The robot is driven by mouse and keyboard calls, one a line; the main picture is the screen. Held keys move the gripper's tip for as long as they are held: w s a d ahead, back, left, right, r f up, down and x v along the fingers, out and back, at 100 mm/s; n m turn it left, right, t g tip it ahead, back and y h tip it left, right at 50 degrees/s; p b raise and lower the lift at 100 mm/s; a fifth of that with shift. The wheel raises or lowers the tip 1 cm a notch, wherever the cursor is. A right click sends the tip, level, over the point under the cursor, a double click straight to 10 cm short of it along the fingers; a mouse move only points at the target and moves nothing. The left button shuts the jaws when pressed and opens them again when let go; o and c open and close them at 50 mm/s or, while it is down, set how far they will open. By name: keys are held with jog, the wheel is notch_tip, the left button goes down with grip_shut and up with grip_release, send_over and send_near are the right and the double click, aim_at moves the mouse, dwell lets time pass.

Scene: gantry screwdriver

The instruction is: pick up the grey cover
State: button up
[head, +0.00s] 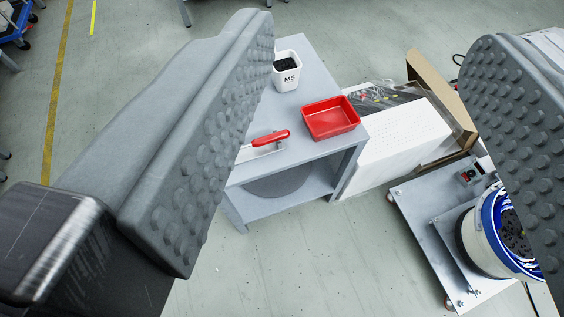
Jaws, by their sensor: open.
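My gripper (365,130) is open, with its two studded grey fingers wide apart at the left and right and nothing between them. A round, flat grey piece (280,181) shows on the lower shelf of a small grey table, partly hidden under the tabletop. I cannot tell whether it is the grey cover. No other clear grey cover shows. The table lies beyond my fingers, well apart from them. My left finger hides the table's left part.
On the grey table (308,86) stand a white cup (287,76) with dark contents, a red tray (330,118) and a red-handled tool (268,139). A white box (400,140) and cardboard (440,85) stand right of it. A feeder bowl (485,240) is lower right. Floor in front is clear.

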jog(key=w+d+f+g, duration=0.1)
jog(key=w+d+f, duration=0.4)
jog(key=w+f, duration=0.45)
jog(key=w+d+f+g, duration=0.1)
jog(key=w+d+f, duration=0.55)
jog(key=f, duration=0.65)
jog(key=w+d+f, duration=0.2)
jog(key=f, duration=0.7)
jog(key=w+d+f+m+g, duration=0.1)
jog(key=w+d+f, duration=0.1)
jog(key=f, duration=0.7)
jog(key=w+d+f, duration=0.2)
jog(key=d+f, duration=0.1)
jog(key=f, duration=0.6)
jog(key=w+a+f+n+y, duration=0.2)
jog(key=a+f+n+y, duration=0.5)
jog(key=a+f, duration=1.4)
send_over(277, 175)
jog(key=shift+g, duration=0.4)
notch_tip(277, 175, down, 6)
jog(key=shift+w+r+x, duration=0.15)
jog(key=shift+x, duration=1.15)
jog(key=shift+w+r+x, duration=0.1)
jog(key=shift+r+x, duration=0.05)
jog(key=shift+x, duration=1.15)
jog(key=shift+d, duration=0.15)
